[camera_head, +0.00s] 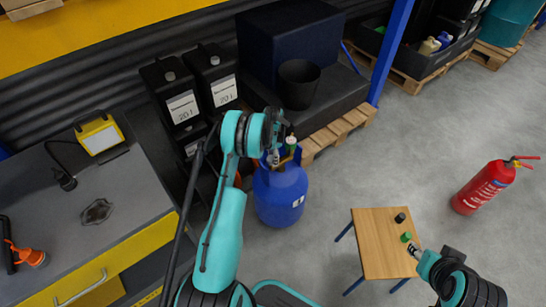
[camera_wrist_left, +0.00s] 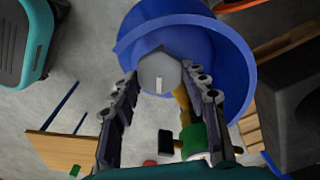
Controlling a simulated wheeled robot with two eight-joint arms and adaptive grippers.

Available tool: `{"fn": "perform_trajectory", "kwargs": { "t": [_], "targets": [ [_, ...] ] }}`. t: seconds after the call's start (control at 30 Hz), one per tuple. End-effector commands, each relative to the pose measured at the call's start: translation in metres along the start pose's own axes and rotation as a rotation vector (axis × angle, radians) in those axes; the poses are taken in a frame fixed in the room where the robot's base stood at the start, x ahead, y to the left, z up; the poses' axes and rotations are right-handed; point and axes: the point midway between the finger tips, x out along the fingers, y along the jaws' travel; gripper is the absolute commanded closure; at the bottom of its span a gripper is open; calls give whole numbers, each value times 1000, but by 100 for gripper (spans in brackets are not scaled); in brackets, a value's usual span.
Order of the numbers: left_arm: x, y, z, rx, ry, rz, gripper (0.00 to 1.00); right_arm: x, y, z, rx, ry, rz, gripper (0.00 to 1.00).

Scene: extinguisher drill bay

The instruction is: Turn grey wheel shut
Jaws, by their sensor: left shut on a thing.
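The grey wheel (camera_wrist_left: 160,73) is a faceted knob with a pale mark on its face, on top of the blue gas cylinder (camera_wrist_left: 215,45). The cylinder stands upright on the floor in the head view (camera_head: 280,195). My left gripper (camera_wrist_left: 161,80) comes down from above with a finger on each side of the wheel and is shut on it. In the head view the left gripper (camera_head: 274,156) hides most of the wheel. A green-and-white fitting (camera_wrist_left: 195,140) sits beside it. My right gripper (camera_head: 415,250) is by the small wooden table; its jaws are too small to read.
The small wooden table (camera_head: 375,225) carries a black and a green cap. A red extinguisher (camera_head: 483,188) stands at the right. A pallet (camera_head: 335,130) with dark boxes and a black bin (camera_head: 299,85) is behind the cylinder. A workbench (camera_head: 120,205) is at the left.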

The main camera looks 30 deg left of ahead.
Motion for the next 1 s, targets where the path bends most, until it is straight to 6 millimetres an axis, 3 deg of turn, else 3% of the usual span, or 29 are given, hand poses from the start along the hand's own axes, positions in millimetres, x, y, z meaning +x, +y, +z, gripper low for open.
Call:
{"fn": "perform_trajectory", "kwargs": {
  "t": [0.67, 0.7, 0.77, 1.0],
  "targets": [
    [0, 0, 0, 66, 0, 0, 84, 0, 0, 0, 0, 0, 0, 60],
    [0, 0, 0, 65, 0, 0, 50, 0, 0, 0, 0, 0, 0, 60],
    [0, 0, 0, 65, 0, 0, 34, 0, 0, 0, 0, 0, 0, 60],
    [0, 0, 0, 64, 0, 0, 34, 0, 0, 0, 0, 0, 0, 60]
  ]
}}
